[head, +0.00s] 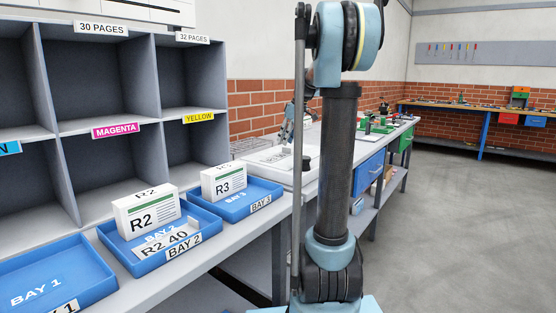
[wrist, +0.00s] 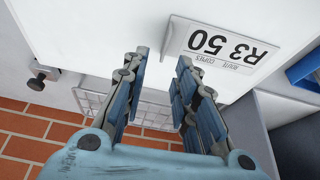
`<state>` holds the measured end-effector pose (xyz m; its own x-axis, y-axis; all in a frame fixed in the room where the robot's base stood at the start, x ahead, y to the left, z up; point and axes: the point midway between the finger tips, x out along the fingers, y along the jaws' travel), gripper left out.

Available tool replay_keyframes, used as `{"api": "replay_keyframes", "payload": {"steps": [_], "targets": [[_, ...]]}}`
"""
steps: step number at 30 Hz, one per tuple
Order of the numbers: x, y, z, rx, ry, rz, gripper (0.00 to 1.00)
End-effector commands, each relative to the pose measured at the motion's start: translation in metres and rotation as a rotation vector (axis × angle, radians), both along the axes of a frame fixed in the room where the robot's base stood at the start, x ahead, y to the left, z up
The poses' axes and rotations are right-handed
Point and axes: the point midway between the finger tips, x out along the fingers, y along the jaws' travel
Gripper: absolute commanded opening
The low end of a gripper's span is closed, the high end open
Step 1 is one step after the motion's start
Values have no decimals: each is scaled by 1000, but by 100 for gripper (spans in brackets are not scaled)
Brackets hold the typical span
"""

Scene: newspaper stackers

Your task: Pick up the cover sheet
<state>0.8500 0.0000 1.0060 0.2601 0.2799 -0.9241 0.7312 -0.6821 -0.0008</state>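In the wrist view a cover sheet (wrist: 218,45) reading "R3 50 ROUTE COPIES", upside down, lies on a white surface (wrist: 90,30). My gripper (wrist: 163,56) is open, its two fingers apart with nothing between them. In the head view my gripper (head: 287,130) is over a white unit (head: 268,161) beyond bay 3, partly hidden by my arm. The sheet cannot be made out there.
Blue trays stand on the bench: bay 1 (head: 18,273), bay 2 (head: 131,262) holding an R2 stack (head: 150,212) and an "R2 40" card (head: 160,243), and bay 3 (head: 236,212) holding an R3 stack (head: 222,182). A wire basket (wrist: 88,101) adjoins the brick wall (wrist: 30,135).

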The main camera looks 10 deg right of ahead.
Motion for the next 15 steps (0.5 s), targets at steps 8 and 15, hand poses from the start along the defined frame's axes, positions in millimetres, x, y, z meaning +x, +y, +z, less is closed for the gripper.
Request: {"api": "replay_keyframes", "payload": {"steps": [8,15], "targets": [[7,9,-32,0,0,0,27],[8,10,-36,0,0,-1,27]]}}
